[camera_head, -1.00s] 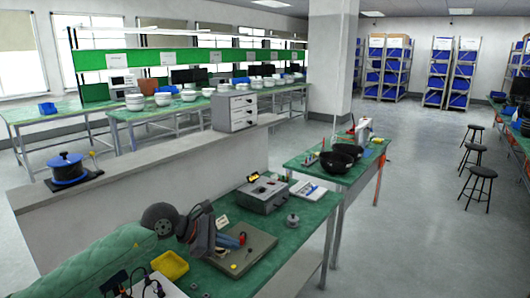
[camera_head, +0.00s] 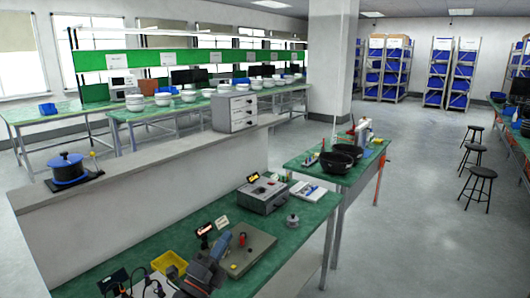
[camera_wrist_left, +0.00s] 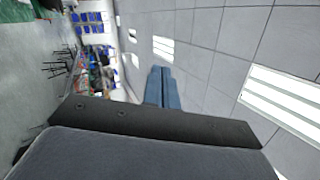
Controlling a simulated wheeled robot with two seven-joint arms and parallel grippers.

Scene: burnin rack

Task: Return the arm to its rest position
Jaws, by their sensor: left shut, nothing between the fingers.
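My left gripper (camera_head: 221,246) rises from the bottom edge of the head view, in front of the green workbench (camera_head: 115,262). Its fingers point upward and are shut with nothing between them. In the left wrist view the closed blue-grey fingers (camera_wrist_left: 161,88) stand against the ceiling, with the room tilted on its side. The green-sleeved arm is out of the head view. My right gripper is not in view.
Near the gripper are a yellow tray (camera_head: 169,263), a flat grey plate (camera_head: 258,250) with small knobs, and a dark upright device (camera_head: 205,233). A grey control box (camera_head: 263,195) stands farther back. Open floor (camera_head: 420,220) lies to the right.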

